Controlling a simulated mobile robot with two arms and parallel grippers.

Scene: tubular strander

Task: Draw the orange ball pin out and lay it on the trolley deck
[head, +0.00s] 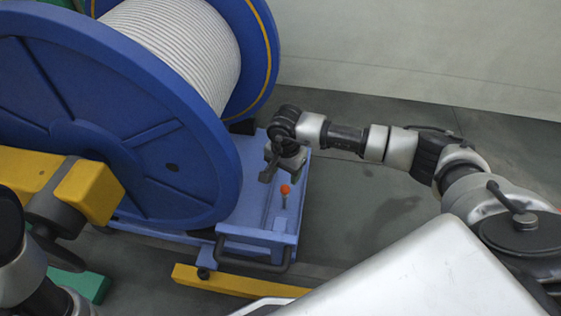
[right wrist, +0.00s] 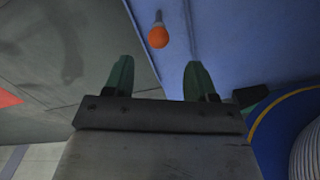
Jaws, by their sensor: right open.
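The orange ball pin (head: 285,189) stands upright in the blue trolley deck (head: 251,200), near its right side, with a thin pale shank under the ball. My right gripper (head: 268,172) is just behind and left of the ball in the head view, above the deck. In the right wrist view its two green fingertips (right wrist: 160,72) are apart with nothing between them. The orange ball (right wrist: 158,36) shows beyond the fingertips, roughly centred on the gap and apart from both. My left arm shows at the lower left, but I cannot make out its gripper.
A large blue reel (head: 110,130) wound with white strand (head: 185,45) stands left of the pin. A dark handle (head: 252,266) is at the trolley's front end, above a yellow beam (head: 215,281). Grey floor (head: 350,200) lies open to the right.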

